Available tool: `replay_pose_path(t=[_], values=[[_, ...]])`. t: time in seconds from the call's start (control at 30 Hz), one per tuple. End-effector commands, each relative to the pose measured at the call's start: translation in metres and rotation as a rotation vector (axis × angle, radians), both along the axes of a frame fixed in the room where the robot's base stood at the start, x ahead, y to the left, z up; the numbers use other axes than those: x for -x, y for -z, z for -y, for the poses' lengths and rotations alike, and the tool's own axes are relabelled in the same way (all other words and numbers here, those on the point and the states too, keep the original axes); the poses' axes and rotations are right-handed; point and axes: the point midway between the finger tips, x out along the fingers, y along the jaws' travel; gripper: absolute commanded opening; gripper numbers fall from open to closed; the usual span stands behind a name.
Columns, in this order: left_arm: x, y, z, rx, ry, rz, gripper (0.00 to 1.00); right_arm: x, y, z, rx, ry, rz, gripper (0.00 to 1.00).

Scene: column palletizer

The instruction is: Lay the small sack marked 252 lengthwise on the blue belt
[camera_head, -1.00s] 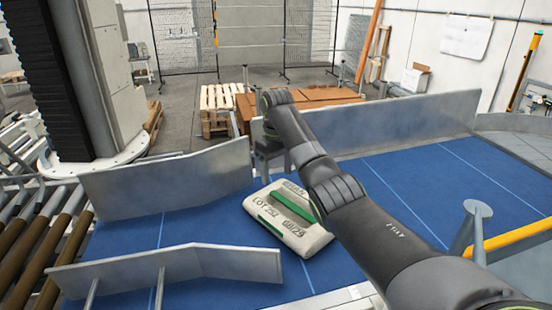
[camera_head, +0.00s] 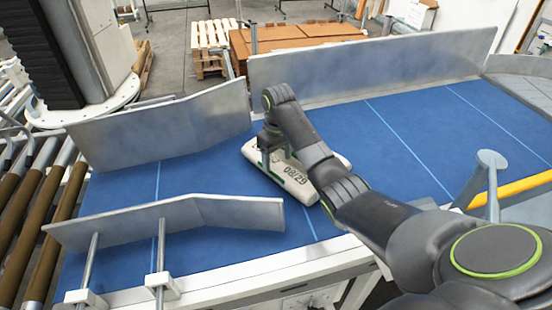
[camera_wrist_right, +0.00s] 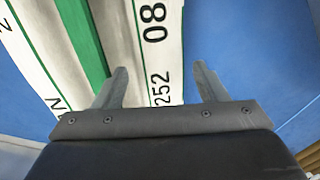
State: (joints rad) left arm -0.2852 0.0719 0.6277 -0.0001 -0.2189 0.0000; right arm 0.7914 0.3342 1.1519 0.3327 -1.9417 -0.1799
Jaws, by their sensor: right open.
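The small sack (camera_head: 298,181) is pale with green bands and lies flat on the blue belt (camera_head: 215,180), its long side askew to the belt's edges. Black print on it reads 252 and 08 in the right wrist view (camera_wrist_right: 160,55). My left gripper is not in view.
Metal guide plates (camera_head: 160,125) and (camera_head: 170,220) flank the belt's left part, and a long plate (camera_head: 380,65) runs along its far side. Brown rollers (camera_head: 45,215) adjoin the left end. A grey post with a yellow rail (camera_head: 520,187) stands at right. The belt's right part is clear.

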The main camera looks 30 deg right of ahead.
Motion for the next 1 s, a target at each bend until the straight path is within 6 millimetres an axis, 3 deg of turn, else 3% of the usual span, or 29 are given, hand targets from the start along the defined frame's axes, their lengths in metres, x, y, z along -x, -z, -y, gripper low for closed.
replay_pose_path(t=[0.2, 0.57, 1.0], values=[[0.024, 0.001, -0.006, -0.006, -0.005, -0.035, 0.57, 0.008, 0.021, -0.001, 0.000, 0.000, -0.001, 0.66], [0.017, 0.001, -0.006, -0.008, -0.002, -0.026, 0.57, 0.010, 0.024, -0.001, 0.001, 0.000, 0.001, 0.64], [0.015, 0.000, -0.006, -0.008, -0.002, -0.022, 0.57, 0.009, 0.024, -0.001, 0.000, 0.000, 0.001, 0.07]])
